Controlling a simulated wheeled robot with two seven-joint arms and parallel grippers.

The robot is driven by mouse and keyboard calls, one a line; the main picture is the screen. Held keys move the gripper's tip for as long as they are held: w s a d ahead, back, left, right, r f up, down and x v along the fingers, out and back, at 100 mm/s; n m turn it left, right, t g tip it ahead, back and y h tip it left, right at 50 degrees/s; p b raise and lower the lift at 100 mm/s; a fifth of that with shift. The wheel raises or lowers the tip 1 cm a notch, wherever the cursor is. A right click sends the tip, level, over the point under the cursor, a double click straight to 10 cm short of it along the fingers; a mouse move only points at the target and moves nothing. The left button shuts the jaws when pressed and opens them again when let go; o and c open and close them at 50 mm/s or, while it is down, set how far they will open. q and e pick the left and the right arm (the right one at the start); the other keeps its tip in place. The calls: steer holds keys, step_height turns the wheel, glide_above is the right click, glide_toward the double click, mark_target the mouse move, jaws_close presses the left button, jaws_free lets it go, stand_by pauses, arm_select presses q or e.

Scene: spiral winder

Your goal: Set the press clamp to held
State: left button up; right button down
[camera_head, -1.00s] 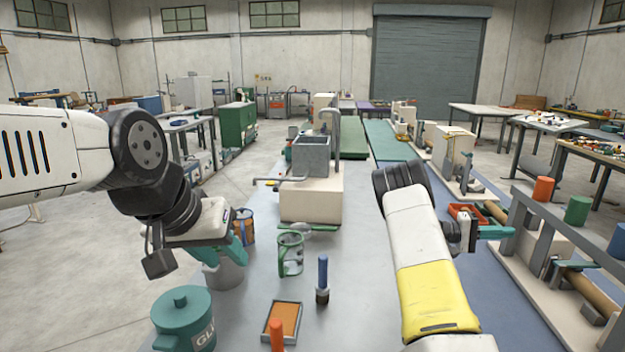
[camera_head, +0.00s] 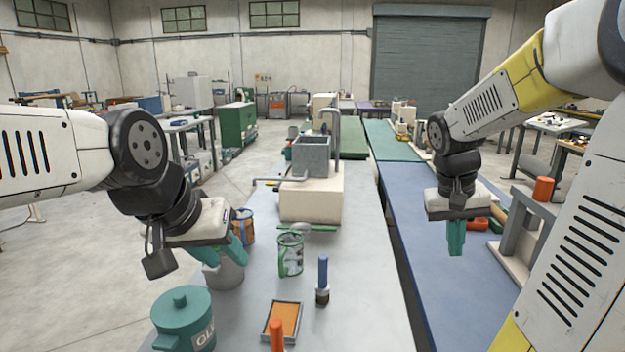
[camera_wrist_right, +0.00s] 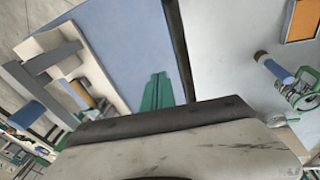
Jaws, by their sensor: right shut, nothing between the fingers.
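I cannot tell for sure which part is the press clamp. A grey upright frame (camera_head: 522,225) with an orange cylinder (camera_head: 543,189) on top stands on a pale base at the right, partly hidden by my right arm. The frame also shows at the left of the right wrist view (camera_wrist_right: 35,90). My right gripper (camera_head: 456,240) points down over the blue bench, left of the frame, shut and empty; its teal fingers show together in the right wrist view (camera_wrist_right: 157,92). My left gripper (camera_head: 226,262) hangs at a grey pot (camera_head: 226,275); its finger gap is unclear.
The grey bench holds a teal glue pot (camera_head: 183,318), a green-rimmed can (camera_head: 290,255), a blue-handled brush (camera_head: 323,280) and an orange tray (camera_head: 283,320). A grey box (camera_head: 311,155) stands on a cream block. The blue bench (camera_head: 425,270) is largely clear below my right gripper.

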steer(key=s+a+r+n+t+y, duration=0.1)
steer(key=s+a+r+t+y, duration=0.1)
steer(key=s+a, duration=0.3)
steer(key=s+a+r+n+t+y, duration=0.1)
steer(key=s+a+r+t+y, duration=0.1)
steer(key=s+a, duration=0.3)
steer(key=a+r+t, duration=0.1)
steer(key=a, duration=0.3)
steer(key=shift+s+a+r+n+y, duration=0.15)
steer(key=shift+s+a+n+y, duration=0.15)
steer(key=shift+s+a+y, duration=0.1)
